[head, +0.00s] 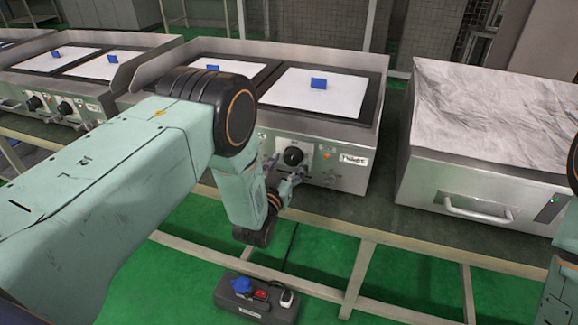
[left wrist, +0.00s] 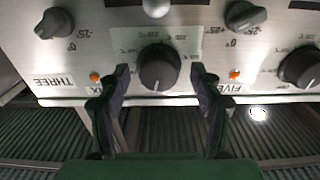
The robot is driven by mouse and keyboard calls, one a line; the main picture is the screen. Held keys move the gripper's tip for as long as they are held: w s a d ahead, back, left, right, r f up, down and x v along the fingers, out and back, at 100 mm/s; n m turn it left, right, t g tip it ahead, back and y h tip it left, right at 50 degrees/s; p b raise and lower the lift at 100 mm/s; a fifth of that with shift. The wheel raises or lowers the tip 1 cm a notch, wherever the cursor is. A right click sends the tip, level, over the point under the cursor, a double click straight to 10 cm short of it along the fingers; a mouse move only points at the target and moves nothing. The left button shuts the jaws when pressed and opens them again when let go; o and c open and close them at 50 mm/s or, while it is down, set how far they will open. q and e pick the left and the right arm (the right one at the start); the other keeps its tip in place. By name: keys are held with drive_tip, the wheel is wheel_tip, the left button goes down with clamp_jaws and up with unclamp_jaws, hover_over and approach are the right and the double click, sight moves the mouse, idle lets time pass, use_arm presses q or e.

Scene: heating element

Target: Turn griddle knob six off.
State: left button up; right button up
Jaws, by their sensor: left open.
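A dark round griddle knob (left wrist: 158,67) sits in the middle of the left wrist view, between my left gripper's two fingers (left wrist: 159,82). A partly hidden label ending in "IX" (left wrist: 95,90) is to its left, behind a finger, and a "FIVE" label (left wrist: 229,89) is to its right. My left gripper is open; I cannot tell whether its fingers touch the knob. In the head view, the left gripper (head: 287,172) is at the front panel of the griddle (head: 345,130), just below a black knob (head: 293,156). My right gripper is out of view.
Other knobs (left wrist: 55,22) (left wrist: 245,17) and a "THREE" label (left wrist: 53,81) are on the panel. A steel box with a handle (head: 480,208) stands to the right. A power strip (head: 257,298) lies on the green floor below the bench frame (head: 365,270).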

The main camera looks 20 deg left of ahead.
use_arm(q)
drive_tip(key=shift+w, duration=0.1)
drive_tip(key=c, duration=1.1)
drive_tip(key=shift+d+n, duration=0.1)
drive_tip(key=shift+n, duration=1.5)
drive_tip(key=shift+c, duration=0.2)
drive_tip(key=o, duration=1.1)
drive_tip(key=shift+o, duration=0.2)
